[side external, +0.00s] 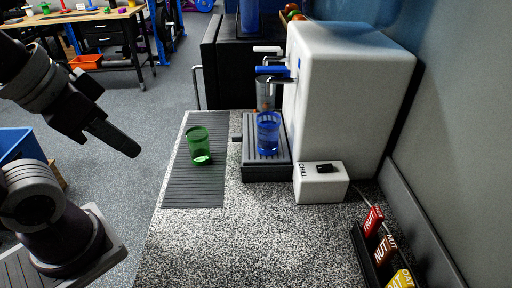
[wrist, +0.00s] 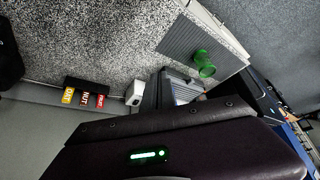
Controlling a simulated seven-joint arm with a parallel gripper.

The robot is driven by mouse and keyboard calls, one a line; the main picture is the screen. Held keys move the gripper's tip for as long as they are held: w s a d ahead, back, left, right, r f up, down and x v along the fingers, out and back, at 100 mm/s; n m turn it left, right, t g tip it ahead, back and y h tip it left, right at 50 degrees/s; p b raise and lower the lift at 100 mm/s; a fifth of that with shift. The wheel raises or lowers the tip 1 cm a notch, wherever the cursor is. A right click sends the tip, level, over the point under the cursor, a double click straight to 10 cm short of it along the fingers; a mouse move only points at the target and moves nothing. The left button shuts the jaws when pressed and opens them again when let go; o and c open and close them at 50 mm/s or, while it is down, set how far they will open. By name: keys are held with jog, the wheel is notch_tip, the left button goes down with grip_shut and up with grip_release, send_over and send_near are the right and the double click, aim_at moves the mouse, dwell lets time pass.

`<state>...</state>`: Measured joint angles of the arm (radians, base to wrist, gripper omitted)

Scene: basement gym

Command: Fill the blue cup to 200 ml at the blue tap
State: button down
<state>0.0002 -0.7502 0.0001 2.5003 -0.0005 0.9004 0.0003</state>
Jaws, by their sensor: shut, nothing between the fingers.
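The blue cup (side external: 268,132) is see-through and stands upright on the dark drip tray (side external: 266,172), below the blue tap (side external: 272,70). Its lower part looks darker, but I cannot read a level or any marks. The blue tap sticks out from the left side of a white dispenser (side external: 350,95). I cannot tell whether water is running. My gripper (side external: 136,152) is shut and empty, held in the air left of the counter and well apart from the cup. In the wrist view the drip tray (wrist: 180,92) shows in part; the blue cup is not clearly seen there.
A green cup (side external: 200,146) stands on a grey ribbed mat (side external: 193,190) left of the drip tray. A white-levered tap (side external: 267,49) is behind the blue one. A white box marked CHILL (side external: 320,184) and a card rack (side external: 375,255) stand nearer. The counter's front is clear.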

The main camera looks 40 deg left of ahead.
notch_tip(320, 180, up, 10)
jog(key=m+g+h, duration=0.1)
jog(key=m+h, duration=0.3)
jog(key=m, duration=0.5)
send_over(268, 67)
jog(key=s+a, duration=0.3)
jog(key=s, duration=0.1)
jog(key=shift+x, duration=2.4)
jog(key=shift+w, duration=0.15)
